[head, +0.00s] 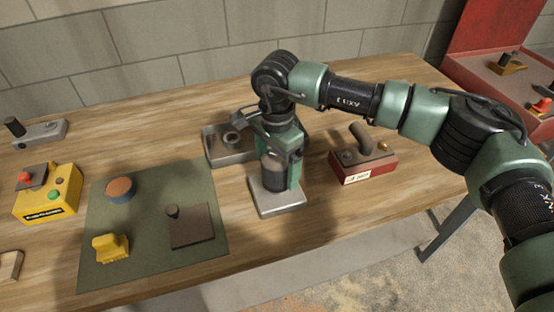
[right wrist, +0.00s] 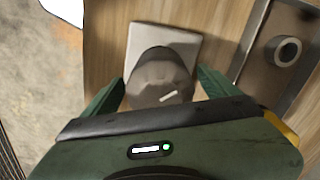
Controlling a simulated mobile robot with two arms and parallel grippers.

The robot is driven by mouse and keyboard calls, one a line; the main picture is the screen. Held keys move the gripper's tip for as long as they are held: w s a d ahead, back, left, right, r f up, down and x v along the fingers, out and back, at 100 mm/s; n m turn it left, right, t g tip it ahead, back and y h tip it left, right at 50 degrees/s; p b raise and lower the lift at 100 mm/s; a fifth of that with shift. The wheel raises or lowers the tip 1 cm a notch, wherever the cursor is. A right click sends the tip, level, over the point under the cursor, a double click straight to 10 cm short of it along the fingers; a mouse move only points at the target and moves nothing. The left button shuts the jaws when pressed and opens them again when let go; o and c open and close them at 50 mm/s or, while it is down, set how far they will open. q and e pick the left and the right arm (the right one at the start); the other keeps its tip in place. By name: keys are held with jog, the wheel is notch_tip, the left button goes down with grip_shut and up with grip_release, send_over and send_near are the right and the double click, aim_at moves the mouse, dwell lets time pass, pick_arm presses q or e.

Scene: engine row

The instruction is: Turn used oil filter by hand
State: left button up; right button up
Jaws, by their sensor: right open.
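The used oil filter (head: 272,173) is a dark grey cylinder standing upright on a light grey square base (head: 273,207) near the front of the bench. In the right wrist view the filter (right wrist: 158,75) shows its faceted domed top with a short pale mark. My right gripper (head: 280,163) points down over it and hides part of it. In the right wrist view its green fingers (right wrist: 162,92) stand open on either side of the filter top; contact cannot be told. My left gripper is not in view.
A grey metal tray (head: 215,163) holding a ring stands behind left. A red block (head: 366,174) with a bent handle is to the right. A green mat (head: 145,218) at left carries several small parts; a yellow button box (head: 45,207) is beyond it.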

jog(key=c, duration=1.8)
jog(key=shift+f+n+b, duration=0.2)
jog(key=shift+n+b, duration=0.5)
jog(key=shift+b, duration=0.1)
jog(key=shift+c, duration=0.4)
jog(key=shift+n+b, duration=0.3)
jog(key=shift+n, duration=0.2)
jog(key=shift+r+n, duration=0.15)
jog(key=shift+n, duration=0.25)
jog(key=shift+r, duration=0.1)
jog(key=shift+f+n+b, duration=0.2)
jog(key=shift+n+b, duration=0.6)
jog(key=shift+n, duration=0.6)
jog(key=shift+r+n, duration=0.2)
jog(key=shift+n, duration=0.3)
